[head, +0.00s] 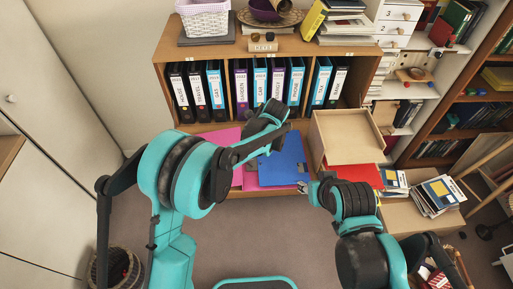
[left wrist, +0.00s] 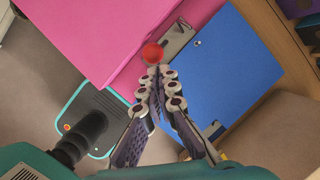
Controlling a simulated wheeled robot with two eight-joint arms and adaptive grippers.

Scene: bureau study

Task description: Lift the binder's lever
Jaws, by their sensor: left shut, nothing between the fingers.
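A lever with a round red knob (left wrist: 153,53) shows in the left wrist view, beside a grey metal strip (left wrist: 178,38) between a pink panel (left wrist: 100,35) and a blue panel (left wrist: 215,75). These look like parts of the binder lying flat on the cabinet top; in the head view its blue part (head: 283,163) shows, while my left arm hides the knob. My left gripper (left wrist: 154,72) is shut and empty, its fingertips right at the knob's near edge; I cannot tell whether they touch it. My right gripper (head: 303,187) is small at the blue part's lower right corner, its jaws unclear.
Several upright binders (head: 215,92) stand in the shelf behind. A beige box (head: 348,137) and a red folder (head: 358,176) lie to the right. Open floor lies in front.

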